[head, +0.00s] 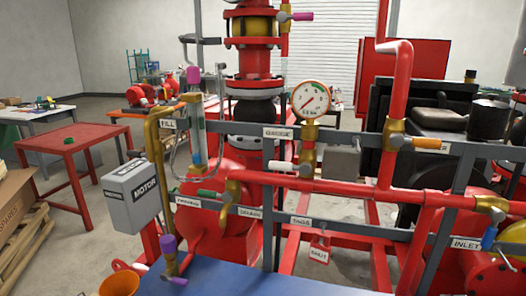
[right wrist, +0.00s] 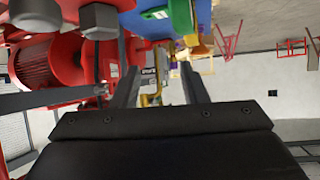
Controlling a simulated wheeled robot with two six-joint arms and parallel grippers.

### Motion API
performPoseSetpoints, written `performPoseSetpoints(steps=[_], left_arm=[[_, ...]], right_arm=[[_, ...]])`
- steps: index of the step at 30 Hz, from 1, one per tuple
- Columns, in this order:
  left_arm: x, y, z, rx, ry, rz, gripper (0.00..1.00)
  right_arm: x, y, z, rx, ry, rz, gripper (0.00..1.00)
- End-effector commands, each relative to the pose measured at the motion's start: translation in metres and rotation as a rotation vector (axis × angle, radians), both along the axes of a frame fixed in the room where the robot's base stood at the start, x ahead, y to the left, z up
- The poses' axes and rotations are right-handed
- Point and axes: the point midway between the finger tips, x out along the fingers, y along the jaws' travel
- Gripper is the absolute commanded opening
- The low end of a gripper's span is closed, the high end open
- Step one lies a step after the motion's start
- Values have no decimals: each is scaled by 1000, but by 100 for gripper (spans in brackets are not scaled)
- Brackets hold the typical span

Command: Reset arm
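My right gripper (right wrist: 160,68) shows in the right wrist view, its two dark fingers apart with nothing held between them. Red pump parts, including a ribbed red motor (right wrist: 52,70), lie to its left in that view, and a yellow part shows beyond the gap between the fingers. Whether a finger touches anything is unclear. Neither gripper shows in the head view. There the red pump skid carries a pressure gauge (head: 310,99), a grey MOTOR box (head: 138,195) and several valves with coloured handles. A red SHUT tag (head: 319,252) hangs below the grey rails.
A blue surface (head: 255,281) lies in front of the skid, with an orange bucket (head: 120,281) at its left. A red table (head: 75,137) and a wooden pallet (head: 22,240) stand at the left. Pipes and grey rails fill the middle and right.

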Motion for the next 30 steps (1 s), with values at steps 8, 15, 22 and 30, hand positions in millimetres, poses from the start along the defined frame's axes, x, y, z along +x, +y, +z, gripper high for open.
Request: performPoseSetpoints(steps=[8,15,22,30], left_arm=[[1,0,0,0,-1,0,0],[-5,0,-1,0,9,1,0],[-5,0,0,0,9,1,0],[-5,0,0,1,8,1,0]], right_arm=[[-25,8,-55,-75,74,-69,40],[-64,12,-121,-193,197,-257,40],[-111,1,-165,-315,349,-554,40],[-167,-19,-185,-420,513,-900,40]])
